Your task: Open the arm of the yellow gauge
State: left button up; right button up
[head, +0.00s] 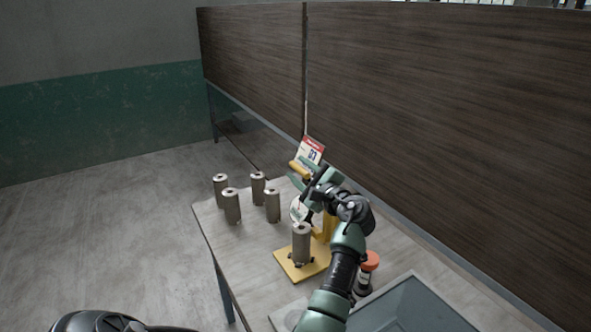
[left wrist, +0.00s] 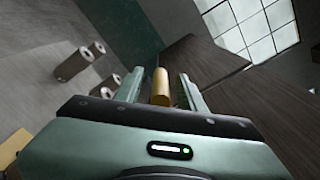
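The yellow gauge stands on the table, its yellow base plate (head: 288,268) under a grey cylinder (head: 301,243). Its round white dial (head: 296,209) shows behind the cylinder, and a yellow post rises behind, partly hidden by my left arm. A yellow bar (head: 296,167), seemingly the gauge's arm, sticks out at my left gripper (head: 312,177). In the left wrist view, the yellow bar (left wrist: 161,87) lies between the two fingers of the gripper (left wrist: 157,90), with a gap visible on both sides. The left gripper is open. My right gripper is not in view.
Several grey cylinders (head: 231,206) stand upright on the table (head: 238,258) to the left of the gauge. An orange-topped bottle (head: 370,262) and a grey tray (head: 410,305) are at the right front. A card (head: 311,150) and a brown partition (head: 440,110) are behind.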

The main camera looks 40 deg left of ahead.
pick_arm(q)
jog(key=shift+x, duration=1.15)
jog(key=shift+w, duration=0.1)
jog(key=shift+c, duration=0.3)
grip_shut()
